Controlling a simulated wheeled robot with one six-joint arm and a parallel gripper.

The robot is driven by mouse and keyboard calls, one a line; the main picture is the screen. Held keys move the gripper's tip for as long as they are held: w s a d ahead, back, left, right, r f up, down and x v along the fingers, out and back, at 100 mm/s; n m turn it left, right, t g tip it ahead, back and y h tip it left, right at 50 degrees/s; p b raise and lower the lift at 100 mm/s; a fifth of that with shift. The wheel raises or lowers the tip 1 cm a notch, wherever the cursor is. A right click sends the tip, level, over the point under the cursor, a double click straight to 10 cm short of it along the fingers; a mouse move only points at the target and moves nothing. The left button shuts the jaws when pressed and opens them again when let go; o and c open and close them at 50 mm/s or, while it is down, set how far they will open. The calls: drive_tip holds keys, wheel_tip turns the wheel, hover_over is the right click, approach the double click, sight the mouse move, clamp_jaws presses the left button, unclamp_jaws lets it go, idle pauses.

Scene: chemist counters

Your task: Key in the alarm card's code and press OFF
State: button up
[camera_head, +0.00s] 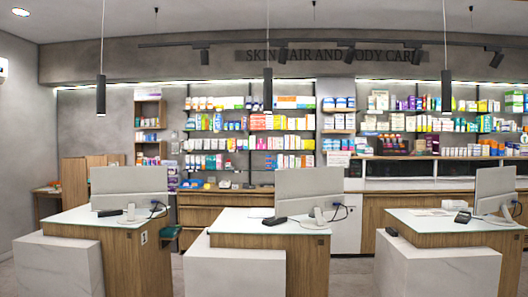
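No alarm card or keypad with an OFF key can be made out for certain. A white wall device (3,70) is cut off by the left edge of the picture, high on the left wall; I cannot tell what it is. My gripper is not in view.
Three glass-topped counters stand ahead: left (75,216), middle (240,226) and right (420,217), each with a monitor. White blocks front them. Gaps of floor separate the counters. Stocked shelves (250,117) line the back wall. A wooden side table (46,191) stands at the left.

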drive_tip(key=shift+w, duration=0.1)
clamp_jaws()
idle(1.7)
